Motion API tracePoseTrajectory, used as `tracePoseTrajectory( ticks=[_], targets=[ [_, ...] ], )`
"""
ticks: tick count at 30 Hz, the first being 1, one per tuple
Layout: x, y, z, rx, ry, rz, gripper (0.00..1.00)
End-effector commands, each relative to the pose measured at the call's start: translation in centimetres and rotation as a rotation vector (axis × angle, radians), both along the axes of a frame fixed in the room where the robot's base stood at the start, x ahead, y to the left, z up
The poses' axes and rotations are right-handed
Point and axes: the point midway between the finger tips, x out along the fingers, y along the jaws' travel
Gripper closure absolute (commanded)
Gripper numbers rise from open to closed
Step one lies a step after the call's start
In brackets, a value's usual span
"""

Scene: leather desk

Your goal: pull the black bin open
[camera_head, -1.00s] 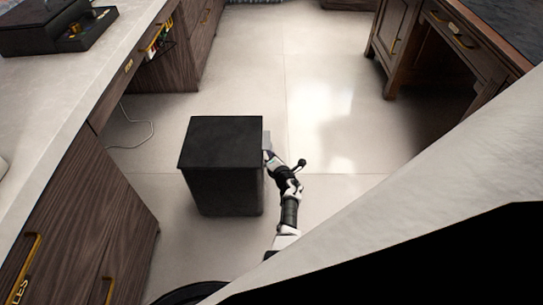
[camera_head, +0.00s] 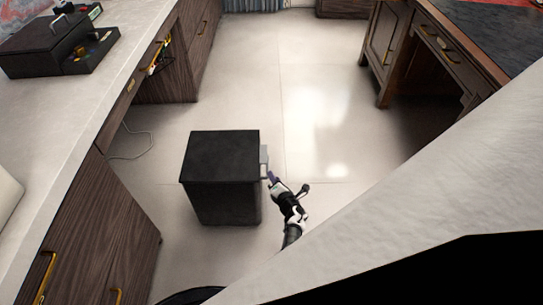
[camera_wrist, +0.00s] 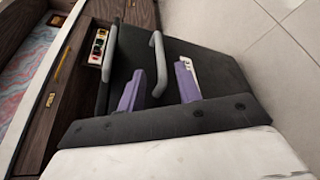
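The black bin (camera_head: 222,160) stands on the floor left of centre in the head view. Its top looks closed, with no gap visible. A grey part (camera_head: 264,158) sticks out on its right side. In the wrist view a grey bar handle (camera_wrist: 158,62) is fixed to a dark panel (camera_wrist: 205,68). My gripper (camera_head: 268,177) is beside the bin's right side, just below the grey part. In the wrist view its purple fingers (camera_wrist: 160,75) are apart, with the handle's lower end between them. I cannot tell whether either finger touches the handle.
A wooden desk with a pale top (camera_head: 75,95) runs along the left, and a cable (camera_head: 140,145) lies on the floor below it. A dark wooden desk (camera_head: 440,50) stands at the back right.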

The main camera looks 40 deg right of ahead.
Motion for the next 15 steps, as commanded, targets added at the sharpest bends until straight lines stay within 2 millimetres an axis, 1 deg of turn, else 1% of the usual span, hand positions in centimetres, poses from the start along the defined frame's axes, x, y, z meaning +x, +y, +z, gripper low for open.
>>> tracePoseTrajectory(
  ticks=[1, 6, 9, 15],
  targets=[
    [-1.0, 0.3, 0.9, 0.002, 0.001, -0.002, 0.66],
    [-3.5, 1.0, 1.3, 0.002, 0.001, -0.002, 0.66],
    [-4.7, 1.2, 1.5, 0.000, 0.000, -0.002, 0.66],
    [-5.9, 1.6, 1.5, 0.000, 0.000, -0.001, 0.66]
  ],
)
